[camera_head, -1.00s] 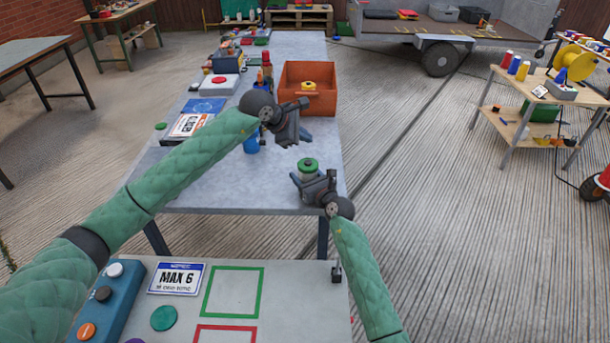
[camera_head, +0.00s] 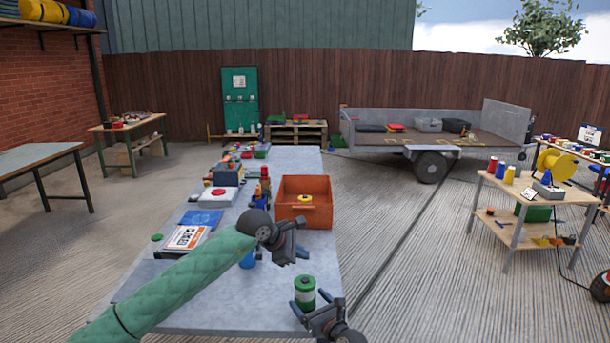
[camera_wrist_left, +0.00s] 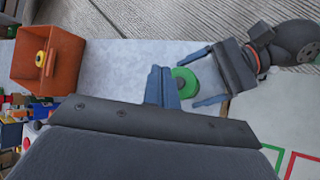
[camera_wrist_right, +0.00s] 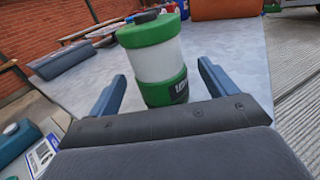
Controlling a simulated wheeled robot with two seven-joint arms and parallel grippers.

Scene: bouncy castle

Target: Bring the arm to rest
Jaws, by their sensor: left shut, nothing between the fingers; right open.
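My left gripper (camera_head: 302,252) is shut and empty above the long grey table, in front of the orange crate. Its closed fingers (camera_wrist_left: 162,88) show in the left wrist view. My right gripper (camera_head: 305,312) is open at the table's near right end. A green-and-white canister (camera_head: 305,293) stands upright on the table just beyond it. In the right wrist view the canister (camera_wrist_right: 156,60) stands ahead, between the two spread fingers (camera_wrist_right: 158,88) in the picture. In the left wrist view my right gripper (camera_wrist_left: 202,90) also shows, its fingers pointing at the green canister top (camera_wrist_left: 186,82).
The orange crate (camera_head: 312,214) stands on the grey table (camera_head: 215,312). A blue item (camera_head: 248,260) is partly behind my left arm. A wooden cart (camera_head: 520,190) stands apart at right, with clear floor between.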

